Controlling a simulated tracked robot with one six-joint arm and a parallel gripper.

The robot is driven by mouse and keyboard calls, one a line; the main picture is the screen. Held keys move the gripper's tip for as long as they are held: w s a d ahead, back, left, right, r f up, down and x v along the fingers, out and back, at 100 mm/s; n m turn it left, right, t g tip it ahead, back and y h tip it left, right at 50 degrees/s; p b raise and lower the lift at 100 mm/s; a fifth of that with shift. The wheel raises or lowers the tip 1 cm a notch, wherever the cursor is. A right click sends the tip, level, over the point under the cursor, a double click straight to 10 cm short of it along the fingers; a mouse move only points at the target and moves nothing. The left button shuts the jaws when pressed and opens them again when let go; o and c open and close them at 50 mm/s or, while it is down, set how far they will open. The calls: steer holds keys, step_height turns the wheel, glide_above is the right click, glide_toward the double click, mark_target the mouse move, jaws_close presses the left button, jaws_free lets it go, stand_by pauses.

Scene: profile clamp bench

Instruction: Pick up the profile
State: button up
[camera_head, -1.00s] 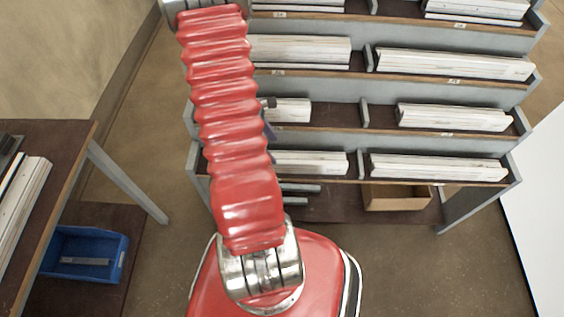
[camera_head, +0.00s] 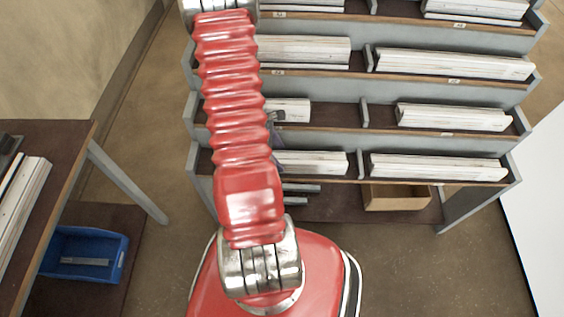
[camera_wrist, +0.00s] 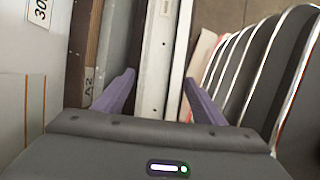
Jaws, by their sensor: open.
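A long white profile (camera_wrist: 154,60) with small holes runs between my gripper's two purple fingers (camera_wrist: 159,78) in the wrist view. The fingers are apart, one on each side of it, and its near end is hidden behind the gripper body. I cannot tell whether either finger touches it. In the head view my gripper (camera_head: 276,122) shows only partly beside my red arm, at the left part of the rack's lower shelves. A short stack of white profiles (camera_head: 292,110) lies there on a shelf.
The grey rack (camera_head: 400,88) holds more white profiles on several stepped shelves with dividers. A cardboard box (camera_head: 396,198) sits at its bottom. A table (camera_head: 62,150) with profiles stands at left, with a blue bin (camera_head: 115,262) below. A label reading A2 (camera_wrist: 88,82) is left of the fingers.

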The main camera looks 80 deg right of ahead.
mark_target(280, 159)
steer(key=shift+x, duration=0.85)
steer(key=c, duration=1.3)
steer(key=shift+r, duration=0.25)
steer(key=shift+r, duration=4.8)
